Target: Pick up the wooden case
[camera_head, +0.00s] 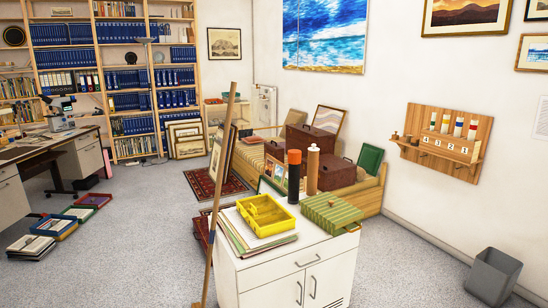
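No single thing is plainly marked as the wooden case. A closed, box-like case with green and tan stripes (332,213) lies on the right of the white cabinet top, with a small yellowish part at its front right corner. Behind the cabinet, a dark brown case (309,140) and a reddish-brown case (337,173) rest on a wooden-framed bench (371,196). I cannot tell the material of any of these from here. Neither of my grippers shows in the head view.
A grey bin (493,277) is at right. Floor between is clear.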

